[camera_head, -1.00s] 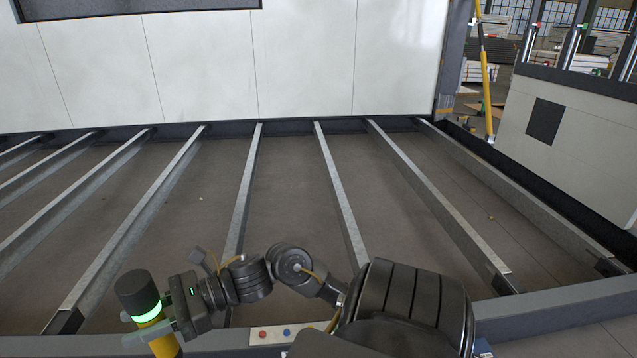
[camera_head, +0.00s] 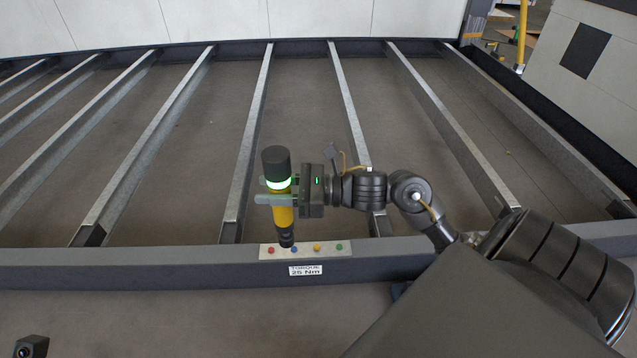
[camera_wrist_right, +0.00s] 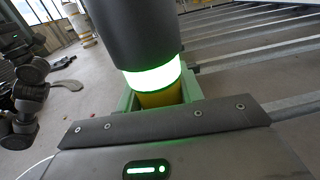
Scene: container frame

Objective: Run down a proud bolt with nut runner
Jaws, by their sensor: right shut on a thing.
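The nut runner (camera_head: 283,212) has a black top, a lit green ring, a yellow body and a dark socket end. It hangs almost upright, socket down. My right gripper (camera_head: 274,192) is shut around its body; the nut runner also fills the upper middle of the right wrist view (camera_wrist_right: 150,50). The socket end appears close to the pale plate (camera_head: 306,253) on the front beam, near the red dot (camera_head: 271,250) and blue dot (camera_head: 294,250). I cannot tell whether it touches. Yellow and green dots lie farther right. No bolt is clearly visible. My left gripper's fingers are not in view.
The dark front beam (camera_head: 150,271) runs across the frame, with a "TORQUE 25 Nm" label (camera_head: 306,270) on it. Several steel crossbars (camera_head: 252,140) run back to a white wall (camera_head: 320,18). Brown floor shows between them. A small dark device (camera_head: 32,346) shows at lower left.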

